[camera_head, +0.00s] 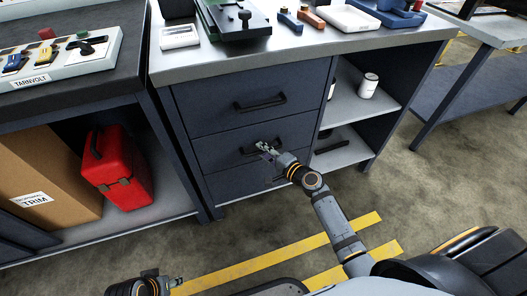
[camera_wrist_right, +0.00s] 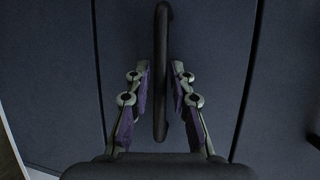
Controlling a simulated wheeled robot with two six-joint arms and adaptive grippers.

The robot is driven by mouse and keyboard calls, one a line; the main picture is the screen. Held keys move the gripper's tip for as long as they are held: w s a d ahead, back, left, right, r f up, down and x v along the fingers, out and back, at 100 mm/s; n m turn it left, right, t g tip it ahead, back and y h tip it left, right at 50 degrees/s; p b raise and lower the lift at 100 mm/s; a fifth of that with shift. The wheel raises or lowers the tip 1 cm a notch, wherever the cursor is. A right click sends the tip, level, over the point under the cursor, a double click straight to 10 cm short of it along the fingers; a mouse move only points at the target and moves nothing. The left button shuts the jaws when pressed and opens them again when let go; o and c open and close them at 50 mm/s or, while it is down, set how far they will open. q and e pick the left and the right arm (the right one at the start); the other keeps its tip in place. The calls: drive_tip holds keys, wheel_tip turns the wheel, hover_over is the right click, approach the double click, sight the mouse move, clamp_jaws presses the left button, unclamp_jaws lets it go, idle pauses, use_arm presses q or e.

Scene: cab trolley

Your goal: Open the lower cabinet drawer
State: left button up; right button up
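The dark blue cabinet has a stack of three drawers. The lower drawer (camera_head: 232,182) is flush with the front, its handle hidden behind my right gripper and wrist. My right gripper (camera_head: 263,146) is in front of the middle drawer (camera_head: 215,150), over its dark handle (camera_head: 247,151). In the right wrist view, a dark bar handle (camera_wrist_right: 161,75) runs between the two fingers of the right gripper (camera_wrist_right: 161,80). The fingers are apart with a gap on each side of the bar. My left gripper (camera_head: 174,283) is low at the left, away from the cabinet; its opening is unclear.
The top drawer (camera_head: 240,102) is shut, with its own handle (camera_head: 260,103). Open shelves (camera_head: 345,155) to the right hold a white can (camera_head: 368,86). A red toolbox (camera_head: 118,170) and a cardboard box (camera_head: 50,185) stand on the left bench's shelf. Floor before the cabinet is clear.

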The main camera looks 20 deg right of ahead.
clamp_jaws()
use_arm(q)
drive_tip(key=shift+s, duration=0.1)
use_arm(e)
drive_tip(key=shift+s, duration=0.1)
idle(0.3)
